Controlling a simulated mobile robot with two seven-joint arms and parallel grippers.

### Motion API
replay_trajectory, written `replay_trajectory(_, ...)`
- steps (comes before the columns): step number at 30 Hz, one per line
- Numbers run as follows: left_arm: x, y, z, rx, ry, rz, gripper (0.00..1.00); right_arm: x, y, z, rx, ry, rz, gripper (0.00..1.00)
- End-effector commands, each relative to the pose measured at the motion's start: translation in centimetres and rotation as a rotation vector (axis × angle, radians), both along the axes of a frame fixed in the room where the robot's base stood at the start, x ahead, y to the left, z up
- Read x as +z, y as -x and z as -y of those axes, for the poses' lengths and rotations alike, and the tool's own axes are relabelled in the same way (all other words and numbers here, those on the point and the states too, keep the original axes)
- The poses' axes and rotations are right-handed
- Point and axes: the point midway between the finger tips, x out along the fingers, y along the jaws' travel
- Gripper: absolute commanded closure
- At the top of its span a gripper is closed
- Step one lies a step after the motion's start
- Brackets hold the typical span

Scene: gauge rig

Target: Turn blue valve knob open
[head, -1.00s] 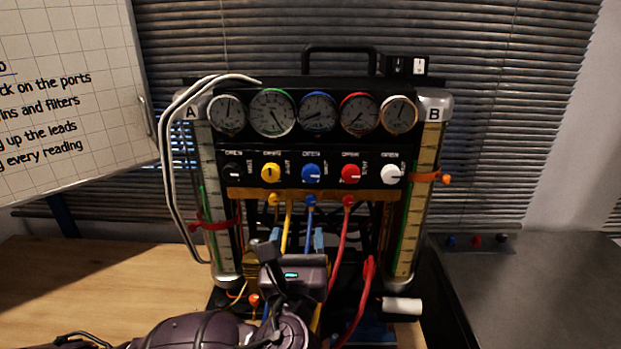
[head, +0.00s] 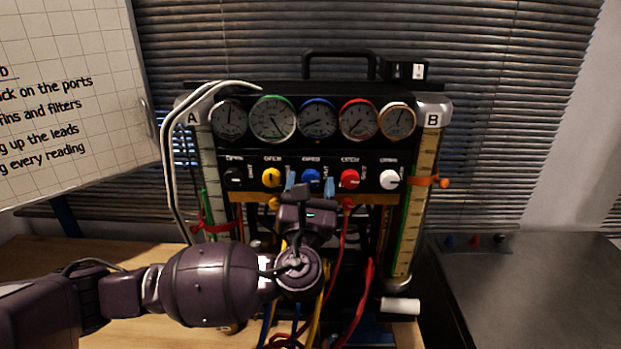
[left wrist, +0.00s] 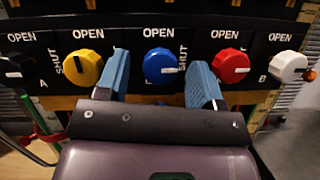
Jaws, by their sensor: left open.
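The blue valve knob (head: 311,176) is the middle one in a row on the black rig panel, under the blue-rimmed gauge (head: 318,119). In the left wrist view the blue knob (left wrist: 160,66) has a white mark pointing right, toward a SHUT label; OPEN is printed above it. My left gripper (head: 310,186) is open in front of the panel. Its two blue fingers stand on either side of the blue knob, with gaps visible between fingers and knob. Whether the fingertips reach past the knob's face is unclear. My right gripper is not in view.
A yellow knob (left wrist: 85,68) and a red knob (left wrist: 231,66) sit close outside my fingers. A white knob (head: 389,179) is farther right. Coloured hoses, such as the red one (head: 343,245), hang below the panel. A whiteboard (head: 75,90) stands at left.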

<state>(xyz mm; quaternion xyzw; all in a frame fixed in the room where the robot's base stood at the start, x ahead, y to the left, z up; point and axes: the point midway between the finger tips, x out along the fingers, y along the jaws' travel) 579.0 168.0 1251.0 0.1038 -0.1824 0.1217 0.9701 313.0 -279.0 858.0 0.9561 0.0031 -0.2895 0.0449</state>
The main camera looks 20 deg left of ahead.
Motion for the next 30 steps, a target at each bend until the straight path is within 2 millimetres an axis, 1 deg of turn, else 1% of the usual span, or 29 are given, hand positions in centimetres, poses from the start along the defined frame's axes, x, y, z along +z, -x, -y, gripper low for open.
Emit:
replay_trajectory(4,0.28,-0.68,-0.17,0.000,0.000,-0.001,0.39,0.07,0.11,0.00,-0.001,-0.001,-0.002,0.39)
replay_trajectory(13,0.30,-0.81,-0.19,0.000,0.000,-0.001,0.39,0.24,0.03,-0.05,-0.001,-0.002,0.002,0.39)
replay_trajectory(21,0.29,-0.78,-0.20,0.000,0.000,-0.001,0.80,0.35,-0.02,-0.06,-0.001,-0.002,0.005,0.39)
replay_trajectory(23,0.29,-0.78,-0.20,0.000,0.000,-0.001,0.88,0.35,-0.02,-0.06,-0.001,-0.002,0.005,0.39)
replay_trajectory(30,0.20,-0.77,-0.18,0.001,0.022,0.004,0.88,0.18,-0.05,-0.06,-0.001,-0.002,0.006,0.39)
